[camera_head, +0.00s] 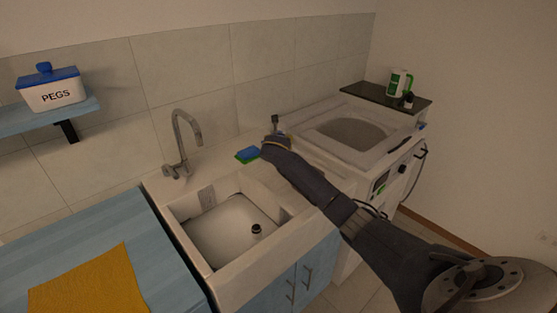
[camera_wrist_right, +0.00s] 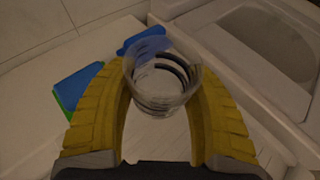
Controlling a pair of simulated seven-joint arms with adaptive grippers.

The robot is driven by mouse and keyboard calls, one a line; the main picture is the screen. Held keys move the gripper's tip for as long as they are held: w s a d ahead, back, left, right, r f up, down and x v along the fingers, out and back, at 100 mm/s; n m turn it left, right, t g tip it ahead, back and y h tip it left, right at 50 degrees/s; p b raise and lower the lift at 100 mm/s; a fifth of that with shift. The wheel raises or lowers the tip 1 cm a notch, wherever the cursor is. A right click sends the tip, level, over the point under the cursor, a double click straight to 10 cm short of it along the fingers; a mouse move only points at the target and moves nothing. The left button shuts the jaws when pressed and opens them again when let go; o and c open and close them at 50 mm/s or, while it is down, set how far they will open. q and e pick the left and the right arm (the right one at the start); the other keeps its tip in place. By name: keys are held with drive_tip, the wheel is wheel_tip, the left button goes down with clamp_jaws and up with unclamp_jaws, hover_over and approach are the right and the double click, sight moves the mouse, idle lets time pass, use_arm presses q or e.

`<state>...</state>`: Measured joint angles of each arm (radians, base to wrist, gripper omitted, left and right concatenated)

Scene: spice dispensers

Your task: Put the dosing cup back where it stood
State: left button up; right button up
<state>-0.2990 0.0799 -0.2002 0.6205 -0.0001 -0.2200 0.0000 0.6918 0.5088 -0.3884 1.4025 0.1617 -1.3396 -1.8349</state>
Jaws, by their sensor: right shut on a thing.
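In the right wrist view the dosing cup (camera_wrist_right: 163,82), a clear round cup with dark rings visible through it, sits between the two yellow fingers of my right gripper (camera_wrist_right: 162,105). The fingers are shut on its sides. In the head view my right gripper (camera_head: 277,142) is over the counter between the sink and the washing machine; the cup cannot be made out there. Whether the cup touches the surface below is unclear. My left gripper is not in view.
A blue and green sponge (camera_head: 248,154) lies left of the gripper. A blue object (camera_wrist_right: 145,42) is just behind the cup. The washing machine (camera_head: 340,127) has its top opening on the right. A dark shelf (camera_head: 362,95) holds a white-green container (camera_head: 399,83). The sink (camera_head: 222,230) is in front.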

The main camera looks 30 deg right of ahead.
drive_tip(key=shift+f, duration=4.4)
drive_tip(key=shift+f, duration=0.15)
drive_tip(key=o, duration=1.3)
drive_tip(key=shift+o, duration=0.2)
drive_tip(key=shift+r, duration=0.2)
drive_tip(key=shift+v, duration=6.05)
drive_tip(key=shift+d+f, duration=0.1)
